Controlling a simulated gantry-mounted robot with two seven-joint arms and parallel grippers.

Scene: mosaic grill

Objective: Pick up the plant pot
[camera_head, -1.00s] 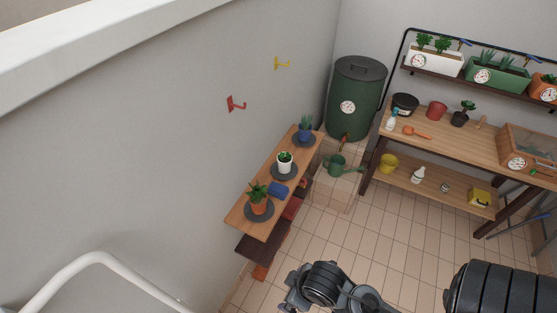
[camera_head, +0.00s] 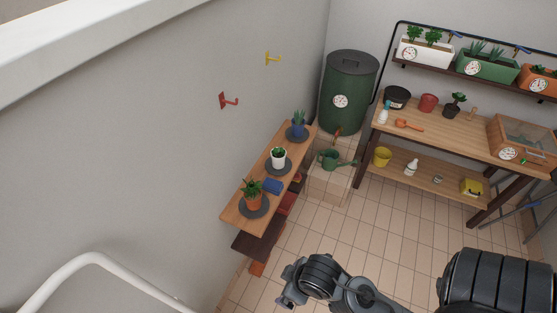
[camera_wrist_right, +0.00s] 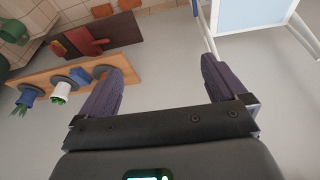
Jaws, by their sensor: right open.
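Three potted plants stand on round grey mats on a narrow wooden wall shelf in the head view: an orange pot (camera_head: 253,203) nearest, a white pot (camera_head: 278,160) in the middle and a blue pot (camera_head: 298,128) farthest. The white pot (camera_wrist_right: 60,90) and blue pot (camera_wrist_right: 28,97) also show in the right wrist view; the orange pot is not visible there. My right gripper (camera_wrist_right: 162,66) is open with nothing between its fingers. In the head view its arm is at the bottom, in front and to the right of the shelf, apart from the pots. My left gripper is out of view.
A blue object (camera_head: 272,186) lies on the shelf (camera_head: 237,216) between the orange and white pots. A green barrel (camera_head: 349,95) stands behind, with a green watering can (camera_head: 329,160) near it. A workbench (camera_head: 440,127) is at right. The tiled floor between is clear.

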